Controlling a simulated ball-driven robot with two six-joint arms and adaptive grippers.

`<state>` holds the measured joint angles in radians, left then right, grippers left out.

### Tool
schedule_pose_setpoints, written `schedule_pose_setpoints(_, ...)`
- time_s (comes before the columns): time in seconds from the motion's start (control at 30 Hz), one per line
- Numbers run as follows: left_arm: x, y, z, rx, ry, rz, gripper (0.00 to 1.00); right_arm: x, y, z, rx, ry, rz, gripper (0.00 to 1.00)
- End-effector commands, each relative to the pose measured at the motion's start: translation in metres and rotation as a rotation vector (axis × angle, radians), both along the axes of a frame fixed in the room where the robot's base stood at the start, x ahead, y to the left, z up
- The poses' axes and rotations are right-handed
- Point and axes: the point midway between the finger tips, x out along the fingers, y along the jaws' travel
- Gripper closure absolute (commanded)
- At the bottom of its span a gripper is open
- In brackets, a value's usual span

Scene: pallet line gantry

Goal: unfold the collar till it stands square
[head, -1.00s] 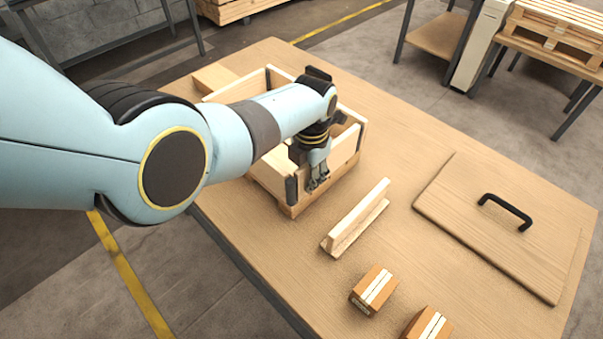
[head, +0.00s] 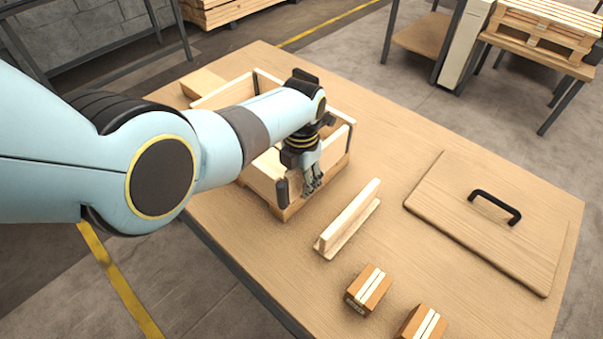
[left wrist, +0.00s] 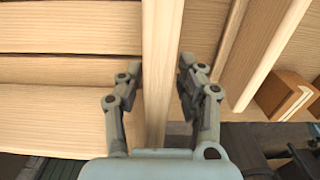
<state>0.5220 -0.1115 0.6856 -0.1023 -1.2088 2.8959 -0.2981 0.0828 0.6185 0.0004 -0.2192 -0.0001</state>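The wooden collar (head: 217,95) stands near the left edge of the table as a four-sided frame with dark corner hinges (head: 282,190). My arm hides much of its inside and left side, so I cannot tell whether every corner is square. My left gripper (head: 312,183) is down at the collar's near right wall. In the left wrist view, the fingers of my left gripper (left wrist: 160,68) lie on either side of an upright board's edge (left wrist: 162,30), very close to it. Whether they press on it is unclear. My right gripper is out of view.
A loose wooden strip piece (head: 347,220) lies right of the collar. Two small boxes (head: 368,288) sit near the front edge. A flat board with a black handle (head: 495,205) lies on the right. A wood block (head: 203,82) is behind the collar. The table's middle back is clear.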

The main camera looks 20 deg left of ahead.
Motion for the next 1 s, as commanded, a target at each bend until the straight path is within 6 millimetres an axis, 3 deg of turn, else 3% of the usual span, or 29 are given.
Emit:
schedule_pose_setpoints(0.27,0.001,0.000,0.027,0.000,-0.003,0.000,0.62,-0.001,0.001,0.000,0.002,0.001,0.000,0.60)
schedule_pose_setpoints(0.5,0.001,-0.001,0.079,0.000,-0.004,0.000,0.62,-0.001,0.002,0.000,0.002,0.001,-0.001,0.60)
schedule_pose_setpoints(0.7,0.000,-0.001,0.110,0.000,-0.001,-0.001,0.62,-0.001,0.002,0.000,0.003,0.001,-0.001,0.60)
schedule_pose_setpoints(1.0,-0.001,-0.001,0.119,-0.001,0.001,0.000,0.62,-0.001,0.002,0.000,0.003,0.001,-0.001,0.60)
